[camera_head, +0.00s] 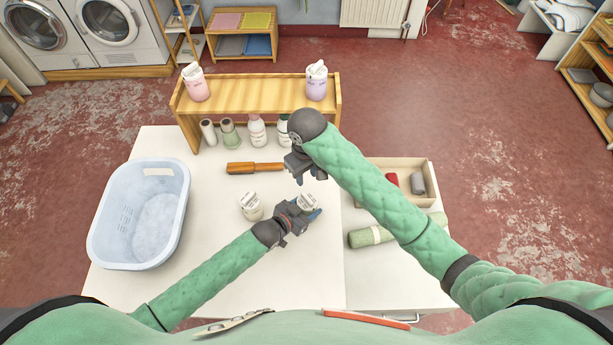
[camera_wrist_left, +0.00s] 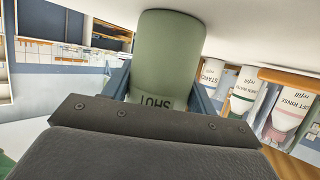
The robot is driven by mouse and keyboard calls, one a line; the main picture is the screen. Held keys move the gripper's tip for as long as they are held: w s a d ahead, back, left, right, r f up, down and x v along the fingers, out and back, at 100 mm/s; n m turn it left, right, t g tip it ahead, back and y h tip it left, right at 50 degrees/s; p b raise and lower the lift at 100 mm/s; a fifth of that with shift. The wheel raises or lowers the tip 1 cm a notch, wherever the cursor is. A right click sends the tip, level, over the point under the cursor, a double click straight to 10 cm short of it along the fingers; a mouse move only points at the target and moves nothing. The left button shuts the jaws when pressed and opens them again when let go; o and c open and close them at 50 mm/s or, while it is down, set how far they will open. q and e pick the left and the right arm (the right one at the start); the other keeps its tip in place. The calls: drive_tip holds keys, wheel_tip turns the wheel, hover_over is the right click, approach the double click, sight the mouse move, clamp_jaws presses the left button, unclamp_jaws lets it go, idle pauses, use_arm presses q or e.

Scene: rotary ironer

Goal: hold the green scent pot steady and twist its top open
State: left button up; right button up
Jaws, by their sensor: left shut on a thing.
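The green scent pot (camera_wrist_left: 168,50) fills the upper middle of the left wrist view, between the two fingers of my left gripper (camera_wrist_left: 168,92). Dark letters reading SHUT show upside down on it near the gripper. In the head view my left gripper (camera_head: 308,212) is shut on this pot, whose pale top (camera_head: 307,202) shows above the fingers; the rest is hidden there. My right gripper (camera_head: 308,177) hangs just above and behind the pot, fingers apart and empty, not touching it. A second pale-topped pot (camera_head: 250,207) stands to the left.
A blue basket (camera_head: 100,225) stands at the table's left. A wooden shelf (camera_head: 255,90) with several bottles is at the back. A wooden brush (camera_head: 255,168) lies before it. A green roll (camera_head: 365,237) and an open box (camera_head: 432,180) are to the right.

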idle(0.3)
use_arm(q)
drive_tip(key=o, duration=1.2)
drive_tip(key=shift+c, duration=0.2)
